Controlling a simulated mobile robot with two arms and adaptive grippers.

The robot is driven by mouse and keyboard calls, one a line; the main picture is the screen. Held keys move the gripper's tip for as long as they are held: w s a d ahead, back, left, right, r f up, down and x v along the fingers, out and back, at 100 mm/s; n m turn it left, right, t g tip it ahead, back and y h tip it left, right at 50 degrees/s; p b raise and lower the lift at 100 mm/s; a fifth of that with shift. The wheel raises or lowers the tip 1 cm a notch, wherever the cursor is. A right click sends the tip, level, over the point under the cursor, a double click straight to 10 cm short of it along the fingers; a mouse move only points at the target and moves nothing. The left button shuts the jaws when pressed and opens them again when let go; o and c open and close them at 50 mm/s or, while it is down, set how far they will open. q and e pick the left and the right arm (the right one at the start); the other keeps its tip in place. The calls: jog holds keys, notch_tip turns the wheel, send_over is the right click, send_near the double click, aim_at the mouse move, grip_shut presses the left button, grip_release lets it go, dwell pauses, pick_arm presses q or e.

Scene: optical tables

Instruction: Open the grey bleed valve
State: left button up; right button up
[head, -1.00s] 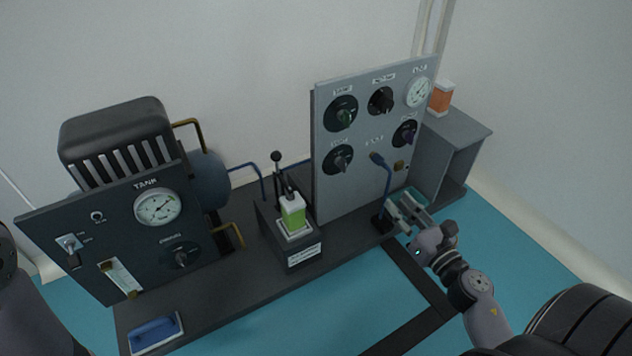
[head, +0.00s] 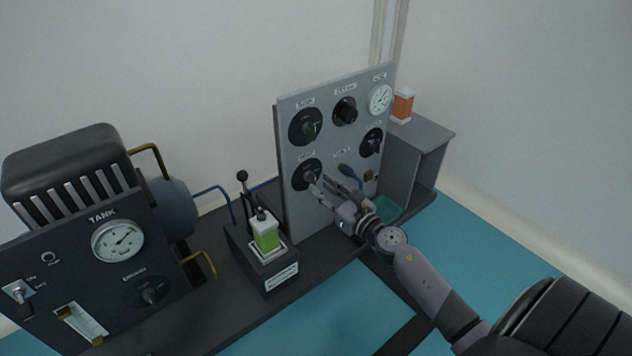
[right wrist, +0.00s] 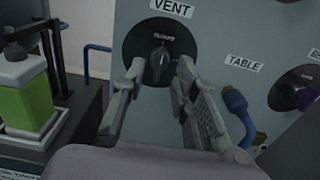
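The grey valve knob (head: 309,175) sits on a black round dial at the lower left of the light grey panel (head: 292,218). In the right wrist view, the knob (right wrist: 158,64) stands under a label reading VENT, with small text on the dial above it. My right gripper (head: 321,185) is at the panel, its fingers pointing at this knob. In the right wrist view the right gripper (right wrist: 160,80) is open, one finger on each side of the knob, with gaps visible. Contact with the knob cannot be seen. My left gripper is out of view.
A green-and-white bottle (head: 265,232) stands left, beside a black-knobbed stick (head: 243,177).

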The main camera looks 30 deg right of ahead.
aim_at(315, 181)
jog(key=shift+w+a, duration=0.15)
jog(key=shift+w, duration=1.6)
jog(key=shift+c, duration=0.3)
grip_shut()
